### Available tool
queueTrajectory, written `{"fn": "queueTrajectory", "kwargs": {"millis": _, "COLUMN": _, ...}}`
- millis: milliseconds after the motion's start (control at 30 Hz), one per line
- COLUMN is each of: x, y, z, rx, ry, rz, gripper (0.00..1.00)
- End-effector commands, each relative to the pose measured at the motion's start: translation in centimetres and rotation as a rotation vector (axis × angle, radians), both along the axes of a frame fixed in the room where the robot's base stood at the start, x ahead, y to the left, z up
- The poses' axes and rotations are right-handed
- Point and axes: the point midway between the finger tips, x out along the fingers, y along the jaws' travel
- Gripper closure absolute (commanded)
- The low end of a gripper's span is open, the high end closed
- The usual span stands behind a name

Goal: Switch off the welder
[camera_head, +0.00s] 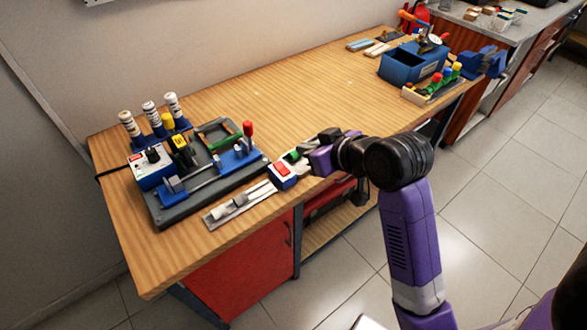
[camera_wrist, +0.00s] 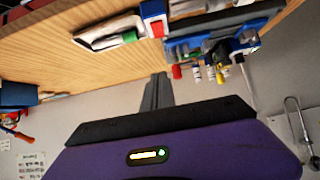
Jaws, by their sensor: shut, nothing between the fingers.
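What looks like the welder (camera_head: 163,208) is a machine on a dark grey base at the left of the bench, with blue clamps and a red-tipped lever. A white and blue control box (camera_head: 152,164) with a black knob stands at its left end. A small blue and white switch box (camera_head: 283,181) with a red top sits at its right; it also shows in the wrist view (camera_wrist: 152,19). A green part is beside the red one. My gripper (camera_head: 303,153) is shut and empty, close to the switch box; I cannot tell if it touches. Its fingers (camera_wrist: 157,82) show together in the wrist view.
White-topped bottles (camera_head: 150,115) stand behind the machine. A metal strip tool (camera_head: 239,204) lies at the front edge. A blue toolbox (camera_head: 410,65), coloured valves (camera_head: 438,82) and a blue vise (camera_head: 480,62) are at the far right. The middle of the bench (camera_head: 270,100) is clear.

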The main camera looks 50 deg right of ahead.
Motion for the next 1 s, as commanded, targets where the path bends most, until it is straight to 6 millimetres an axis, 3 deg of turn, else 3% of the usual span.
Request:
{"fn": "queueTrajectory", "kwargs": {"millis": 567, "x": -0.1, "y": 0.4, "z": -1.1, "rx": 0.010, "ry": 0.042, "rz": 0.017, "gripper": 1.00}}
{"fn": "queueTrajectory", "kwargs": {"millis": 1000, "x": 5.6, "y": -1.2, "z": -5.7, "rx": 0.009, "ry": 0.043, "rz": 0.017, "gripper": 1.00}}
